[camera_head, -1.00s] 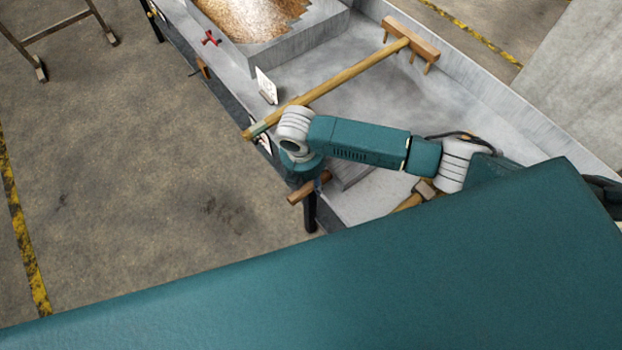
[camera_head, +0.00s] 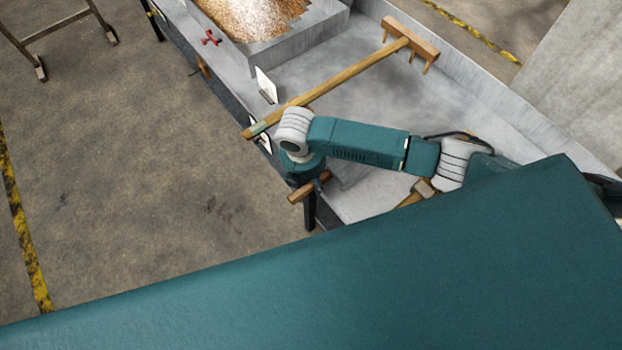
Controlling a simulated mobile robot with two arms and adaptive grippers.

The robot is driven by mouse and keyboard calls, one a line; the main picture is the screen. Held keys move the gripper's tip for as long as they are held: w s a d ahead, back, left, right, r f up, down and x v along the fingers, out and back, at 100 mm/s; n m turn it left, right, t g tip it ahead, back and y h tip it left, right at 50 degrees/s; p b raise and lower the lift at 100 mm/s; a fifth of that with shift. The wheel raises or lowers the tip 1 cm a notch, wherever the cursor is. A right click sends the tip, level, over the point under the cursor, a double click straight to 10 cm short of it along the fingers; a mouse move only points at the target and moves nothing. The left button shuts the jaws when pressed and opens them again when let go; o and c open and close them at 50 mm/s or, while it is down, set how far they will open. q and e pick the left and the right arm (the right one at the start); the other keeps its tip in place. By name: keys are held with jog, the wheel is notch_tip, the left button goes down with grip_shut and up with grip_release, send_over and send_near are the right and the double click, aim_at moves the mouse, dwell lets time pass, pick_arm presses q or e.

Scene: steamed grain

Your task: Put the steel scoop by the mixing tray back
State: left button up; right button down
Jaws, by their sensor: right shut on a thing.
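My right gripper (camera_head: 317,187) points down at the front edge of the metal bench, below its white and teal wrist. It is shut on a short brown wooden handle (camera_head: 299,193), which seems to be the scoop's. The mixing tray (camera_head: 300,48) of golden grain stands at the top, well away from the gripper. My left gripper is out of view.
A wooden rake (camera_head: 345,78) lies across the bench (camera_head: 440,110) between the tray and my arm. A small white card (camera_head: 266,84) stands at the front edge. Another wooden-handled tool (camera_head: 424,188) lies partly hidden under my arm. Open floor (camera_head: 130,180) is at the left.

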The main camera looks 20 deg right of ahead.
jog(key=shift+f, duration=0.2)
jog(key=c, duration=1.2)
grip_release()
jog(key=r, duration=0.4)
jog(key=a+r, duration=0.1)
jog(key=r, duration=0.7)
jog(key=shift+s+a, duration=0.25)
jog(key=shift+a, duration=0.05)
